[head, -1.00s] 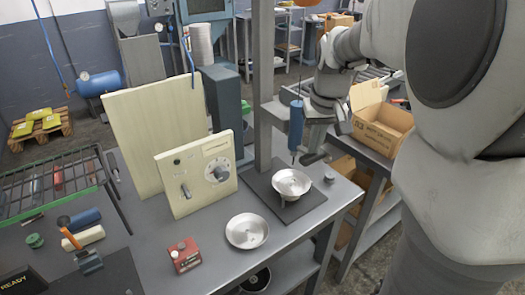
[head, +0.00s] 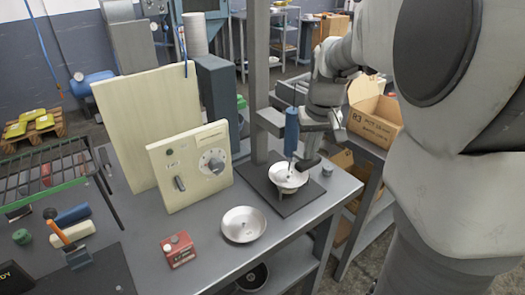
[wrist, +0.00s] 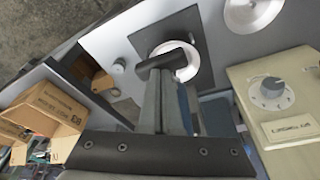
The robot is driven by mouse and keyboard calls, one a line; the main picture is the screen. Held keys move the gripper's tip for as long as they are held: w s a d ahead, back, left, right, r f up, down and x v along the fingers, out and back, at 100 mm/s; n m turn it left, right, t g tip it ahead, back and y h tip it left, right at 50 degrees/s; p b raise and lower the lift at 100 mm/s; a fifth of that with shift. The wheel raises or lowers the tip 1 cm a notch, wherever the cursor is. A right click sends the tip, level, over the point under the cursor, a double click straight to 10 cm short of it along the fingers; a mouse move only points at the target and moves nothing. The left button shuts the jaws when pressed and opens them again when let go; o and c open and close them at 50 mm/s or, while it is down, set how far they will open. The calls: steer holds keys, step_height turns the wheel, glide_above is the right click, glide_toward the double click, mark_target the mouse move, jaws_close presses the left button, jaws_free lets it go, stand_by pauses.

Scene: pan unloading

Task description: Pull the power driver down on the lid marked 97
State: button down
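The power driver (head: 291,128) is a blue upright tool hanging from the post's arm, with a thin bit pointing down at a silver round lid (head: 287,177). The bit's tip appears at the lid's middle; exact contact is too small to tell. The lid sits on a dark plate and shows in the wrist view (wrist: 186,62). No marking is legible on it. My gripper (head: 308,150) is beside the driver on its right and seems shut on its dark handle. In the wrist view the fingers (wrist: 165,85) are close together, partly hiding the blue body (wrist: 187,108).
A cream control panel (head: 190,165) stands left of the post. An open cardboard box (head: 375,118) is at the right. A wire rack (head: 45,172) is at the left.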

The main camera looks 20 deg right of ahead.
steer(key=shift+f+b, duration=0.75)
steer(key=shift+f, duration=0.55)
steer(key=shift+s, duration=0.1)
steer(key=shift+r, duration=0.1)
steer(key=shift+s, duration=0.1)
steer(key=shift+p, duration=0.3)
steer(key=shift+r+p, duration=0.7)
step_height(320, 180, up, 25)
steer(key=p, duration=1.9)
steer(key=shift+w+f, duration=0.15)
steer(key=shift+w, duration=0.05)
stand_by(0.6)
